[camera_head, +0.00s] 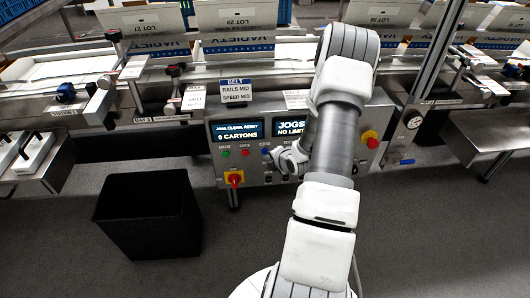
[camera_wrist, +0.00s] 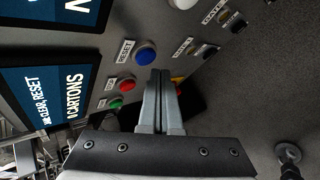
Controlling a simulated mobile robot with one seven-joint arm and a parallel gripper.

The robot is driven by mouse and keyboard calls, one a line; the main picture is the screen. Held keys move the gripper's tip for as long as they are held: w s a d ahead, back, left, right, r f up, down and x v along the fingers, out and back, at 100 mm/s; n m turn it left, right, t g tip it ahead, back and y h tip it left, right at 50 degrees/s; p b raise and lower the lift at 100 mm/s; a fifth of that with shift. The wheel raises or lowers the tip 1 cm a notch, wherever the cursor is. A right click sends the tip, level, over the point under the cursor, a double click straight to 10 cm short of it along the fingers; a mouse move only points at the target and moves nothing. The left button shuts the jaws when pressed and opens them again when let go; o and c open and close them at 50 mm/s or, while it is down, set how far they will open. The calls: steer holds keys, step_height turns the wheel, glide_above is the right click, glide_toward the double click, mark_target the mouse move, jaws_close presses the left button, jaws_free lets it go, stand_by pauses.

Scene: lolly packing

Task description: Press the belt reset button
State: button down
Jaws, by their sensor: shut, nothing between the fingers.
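The blue reset button (camera_wrist: 145,52) is on the grey control panel, with a RESET label beside it in the wrist view. It shows small in the head view (camera_head: 265,150), just left of my gripper (camera_head: 284,158). In the wrist view my gripper (camera_wrist: 160,74) is shut and empty, its fingertips close below and right of the blue button. I cannot tell whether they touch the panel. A red button (camera_wrist: 126,84) and a green button (camera_wrist: 115,104) sit in the same row. The left screen (camera_head: 238,131) reads "JAM CLEAR, RESET" above a carton count.
A yellow switch with a red knob (camera_head: 235,179) is low on the panel. A red knob on yellow (camera_head: 369,138) is at the panel's right. A black bin (camera_head: 147,215) stands on the floor at left. The conveyor runs behind the panel.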

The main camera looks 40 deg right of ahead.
stand_by(0.7)
steer(key=shift+w+d+b, duration=0.25)
steer(key=shift+w+b, duration=0.05)
steer(key=shift+w, duration=0.05)
steer(key=shift+w+d, duration=0.3)
steer(key=shift+w, duration=0.15)
stand_by(0.7)
steer(key=shift+s+a+b, duration=0.55)
steer(key=shift+s, duration=0.25)
steer(key=s+a, duration=0.1)
steer(key=s+b, duration=0.1)
steer(key=s, duration=0.1)
steer(key=s+a, duration=0.1)
steer(key=shift+s+a+b, duration=0.15)
steer(key=shift+a+b, duration=0.15)
steer(key=shift+b, duration=0.05)
stand_by(0.9)
